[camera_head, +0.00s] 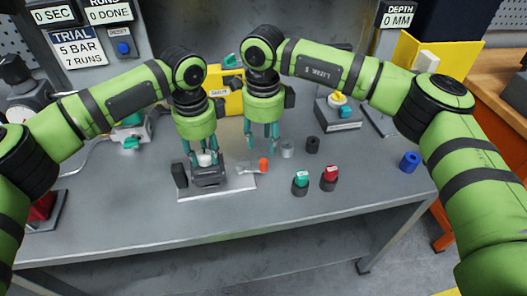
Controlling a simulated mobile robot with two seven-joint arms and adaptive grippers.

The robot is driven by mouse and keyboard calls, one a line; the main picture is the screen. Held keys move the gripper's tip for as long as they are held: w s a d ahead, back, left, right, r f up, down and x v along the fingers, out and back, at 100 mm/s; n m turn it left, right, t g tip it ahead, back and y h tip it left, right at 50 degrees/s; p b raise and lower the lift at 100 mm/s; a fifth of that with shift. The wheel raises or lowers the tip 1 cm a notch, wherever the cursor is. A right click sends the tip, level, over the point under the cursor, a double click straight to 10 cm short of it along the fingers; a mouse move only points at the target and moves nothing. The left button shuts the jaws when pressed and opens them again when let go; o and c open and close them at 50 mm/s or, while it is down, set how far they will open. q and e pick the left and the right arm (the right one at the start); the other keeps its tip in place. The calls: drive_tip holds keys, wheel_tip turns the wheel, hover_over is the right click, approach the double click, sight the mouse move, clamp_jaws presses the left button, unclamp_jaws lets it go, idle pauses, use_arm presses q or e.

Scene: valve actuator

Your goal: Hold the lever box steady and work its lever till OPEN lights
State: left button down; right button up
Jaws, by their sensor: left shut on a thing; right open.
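The lever box (208,179) is a dark grey block on a pale plate (218,192) near the table's front left. A white part shows on its top. Its lever (247,169) sticks out to the right and ends in an orange knob (263,164). My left gripper (205,156) points down from above and is shut on the lever box at its top. My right gripper (261,146) is open and empty, fingers down, just above and behind the orange knob. A green-topped cylinder (300,184) and a red-topped one (330,178) stand to the right; their labels are too small to read.
A small black block (179,175) stands left of the lever box. Grey (287,149) and black (312,145) cylinders stand behind the coloured-top ones. A blue cylinder (409,162) is at the right. A yellow case (228,101) is behind my grippers. The front right table is clear.

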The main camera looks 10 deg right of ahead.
wheel_tip(320, 180, up, 3)
drive_tip(key=shift+r, duration=0.2)
idle(0.5)
drive_tip(key=n+y, duration=0.4)
drive_tip(key=n, duration=0.2)
approach(265, 161)
drive_tip(key=x, duration=0.9)
drive_tip(key=shift+a+f, duration=0.1)
drive_tip(key=shift+f, duration=0.25)
drive_tip(key=shift+y, duration=0.3)
clamp_jaws()
